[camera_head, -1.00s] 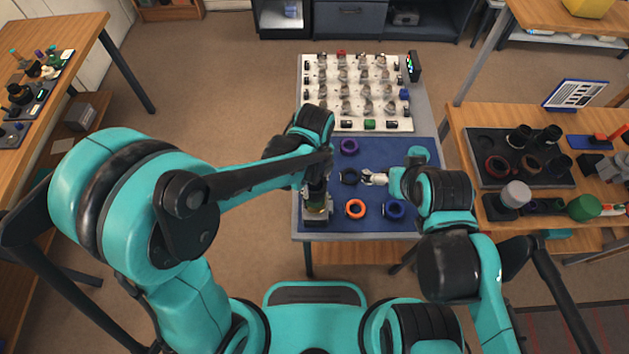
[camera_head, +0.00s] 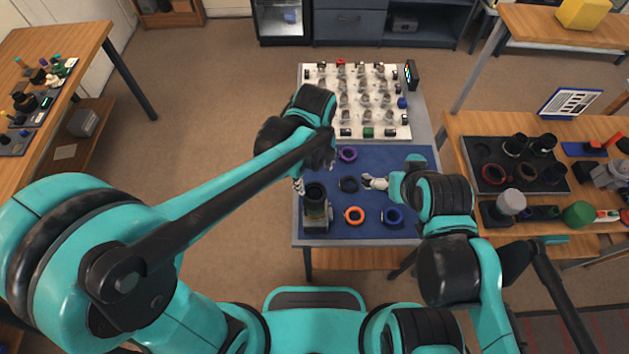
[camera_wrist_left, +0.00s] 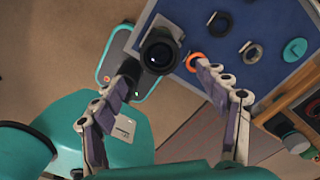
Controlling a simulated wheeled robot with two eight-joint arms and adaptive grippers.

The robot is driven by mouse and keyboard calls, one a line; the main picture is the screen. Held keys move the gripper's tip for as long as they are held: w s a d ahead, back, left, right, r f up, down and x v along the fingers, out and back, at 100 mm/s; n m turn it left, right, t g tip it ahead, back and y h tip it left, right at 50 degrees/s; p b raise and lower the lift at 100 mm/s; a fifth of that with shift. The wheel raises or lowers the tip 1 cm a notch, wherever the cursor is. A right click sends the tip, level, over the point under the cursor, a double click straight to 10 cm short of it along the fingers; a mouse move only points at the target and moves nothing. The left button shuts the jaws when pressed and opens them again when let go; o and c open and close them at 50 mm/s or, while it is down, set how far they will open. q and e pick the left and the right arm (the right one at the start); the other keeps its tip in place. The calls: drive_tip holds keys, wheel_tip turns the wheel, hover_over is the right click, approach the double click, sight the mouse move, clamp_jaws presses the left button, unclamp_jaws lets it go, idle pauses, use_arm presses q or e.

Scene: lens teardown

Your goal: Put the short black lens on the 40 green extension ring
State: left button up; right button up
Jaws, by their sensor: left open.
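A short black lens (camera_head: 315,191) stands upright on top of a grey and greenish stand (camera_head: 317,214) at the left front of the blue mat. In the left wrist view the lens (camera_wrist_left: 158,52) shows end-on, between and beyond the two spread fingers. My left gripper (camera_wrist_left: 162,66) is open and empty. In the head view it hangs just behind the lens, partly hidden by its arm. My right gripper (camera_head: 371,182) is beside a black ring (camera_head: 348,184); its finger gap is too small to read. I cannot tell which part is the 40 green extension ring.
A right-hand table (camera_head: 470,140) carries more lenses and a green cylinder (camera_head: 579,213).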

use_arm(q)
drive_tip(key=s+a+r+n+t, duration=0.2)
drive_tip(key=a+r+n+t, duration=0.1)
drive_tip(key=a+n, duration=0.6)
drive_tip(key=s+a+r+n+t, duration=0.3)
drive_tip(key=a+n, duration=0.6)
drive_tip(key=n, duration=0.9)
wheel_tip(320, 180, up, 2)
drive_tip(key=shift+r+t, duration=0.1)
drive_tip(key=shift+t, duration=0.5)
wheel_tip(320, 180, down, 10)
drive_tip(key=b, duration=0.9)
drive_tip(key=shift+s, duration=0.1)
